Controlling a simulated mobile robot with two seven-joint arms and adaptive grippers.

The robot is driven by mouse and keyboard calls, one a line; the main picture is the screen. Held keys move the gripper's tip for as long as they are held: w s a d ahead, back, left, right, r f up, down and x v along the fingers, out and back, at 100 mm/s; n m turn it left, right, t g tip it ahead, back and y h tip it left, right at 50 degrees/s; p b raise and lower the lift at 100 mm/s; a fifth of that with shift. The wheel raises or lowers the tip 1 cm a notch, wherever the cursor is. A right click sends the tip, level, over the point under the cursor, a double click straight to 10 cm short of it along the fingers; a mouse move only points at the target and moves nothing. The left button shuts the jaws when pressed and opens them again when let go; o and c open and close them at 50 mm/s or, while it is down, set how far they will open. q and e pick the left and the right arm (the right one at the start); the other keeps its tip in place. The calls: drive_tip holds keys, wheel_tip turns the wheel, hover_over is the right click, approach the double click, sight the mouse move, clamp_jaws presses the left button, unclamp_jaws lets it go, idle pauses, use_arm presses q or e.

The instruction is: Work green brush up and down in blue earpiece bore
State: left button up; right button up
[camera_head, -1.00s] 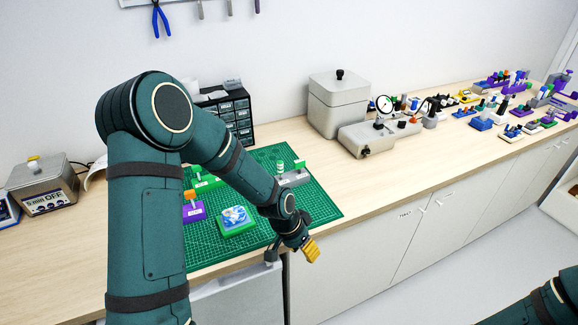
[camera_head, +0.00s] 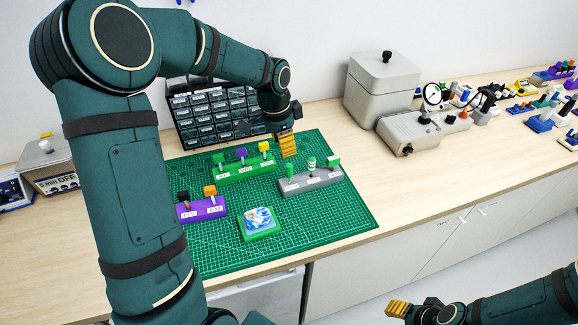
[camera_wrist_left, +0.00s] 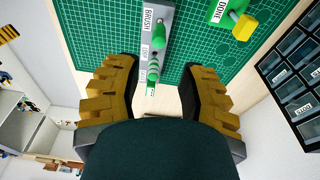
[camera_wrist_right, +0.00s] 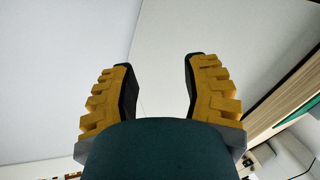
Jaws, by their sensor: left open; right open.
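The green brush (camera_head: 290,172) stands at the left end of a grey rack (camera_head: 318,182); its handle (camera_wrist_left: 160,38) shows beside a BRUSH label in the left wrist view. A green block (camera_head: 258,232) on the mat carries a blue-and-white piece (camera_head: 258,218); I cannot make out a bore or tell whether it is the blue earpiece. My left gripper (camera_head: 287,145) is open and empty, above the mat behind the grey rack; its fingers (camera_wrist_left: 160,66) show either side of the rack's far end. My right gripper (camera_head: 398,308) is open and empty, low in front of the cabinets.
A green rack (camera_head: 243,172) with several coloured handles and a purple rack (camera_head: 202,208) stand on the green mat (camera_head: 320,222). A drawer cabinet (camera_head: 215,118) is behind. A grey device (camera_head: 408,134) stands to the right. The mat's front right is clear.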

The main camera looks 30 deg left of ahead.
sight(290, 164)
use_arm(q)
drive_tip(key=f+b, duration=0.2)
drive_tip(key=f, duration=0.1)
drive_tip(key=f+b, duration=0.2)
drive_tip(key=f, duration=0.1)
drive_tip(key=w+d+f+b, duration=0.1)
drive_tip(key=f+b, duration=0.1)
drive_tip(key=f, duration=0.1)
drive_tip(key=shift+f+b, duration=0.3)
use_arm(e)
wheel_tip(290, 164, down, 7)
drive_tip(key=s, duration=0.2)
drive_tip(key=shift+a+g, duration=0.2)
drive_tip(key=shift+g, duration=0.1)
use_arm(q)
drive_tip(key=shift+o, duration=0.4)
clamp_jaws()
use_arm(e)
drive_tip(key=shift+w, duration=0.1)
use_arm(q)
drive_tip(key=shift+r+p, duration=1.3)
drive_tip(key=shift+r, duration=0.3)
use_arm(e)
drive_tip(key=shift+r, duration=1.3)
use_arm(q)
drive_tip(key=shift+r+p, duration=1.9)
drive_tip(key=shift+r, duration=0.6)
use_arm(e)
wheel_tip(290, 164, up, 4)
drive_tip(key=shift+f, duration=0.15)
